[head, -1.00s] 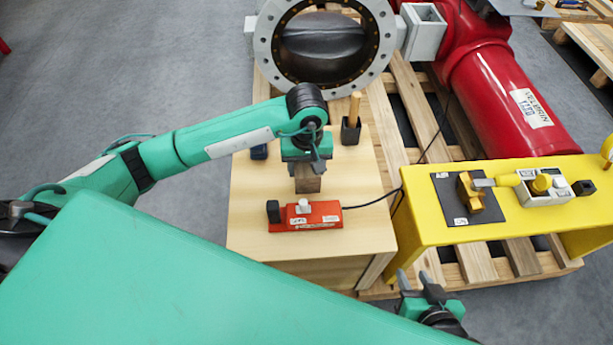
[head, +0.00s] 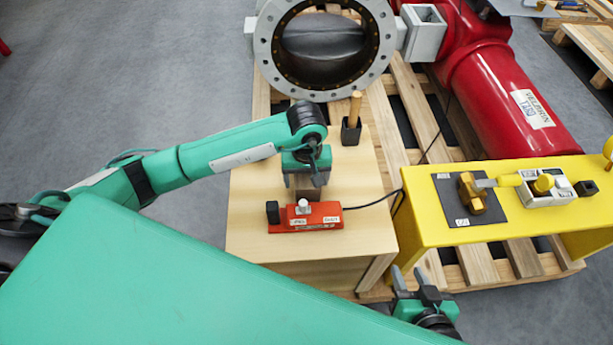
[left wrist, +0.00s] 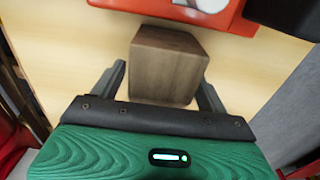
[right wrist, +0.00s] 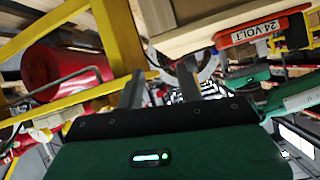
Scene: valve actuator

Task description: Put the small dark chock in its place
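The dark brown wooden chock (head: 308,192) is on the light wooden box top, just behind the red 24-volt unit. In the left wrist view the chock (left wrist: 168,62) lies between the two fingers, close to the red unit's edge. My left gripper (head: 305,182) is over it with its fingers spread, one on each side. A gap shows beside the left finger; contact at the right finger is unclear. My right gripper (head: 415,282) is open and empty near the yellow bench's front left; its fingers also show in the right wrist view (right wrist: 160,88).
The red unit (head: 318,222) has a white knob and a black block (head: 272,212) at its left end. A black holder with a wooden handle (head: 352,130) stands behind. The yellow bench (head: 440,225) carries a brass-coloured piece (head: 472,195) and a black block (head: 586,188).

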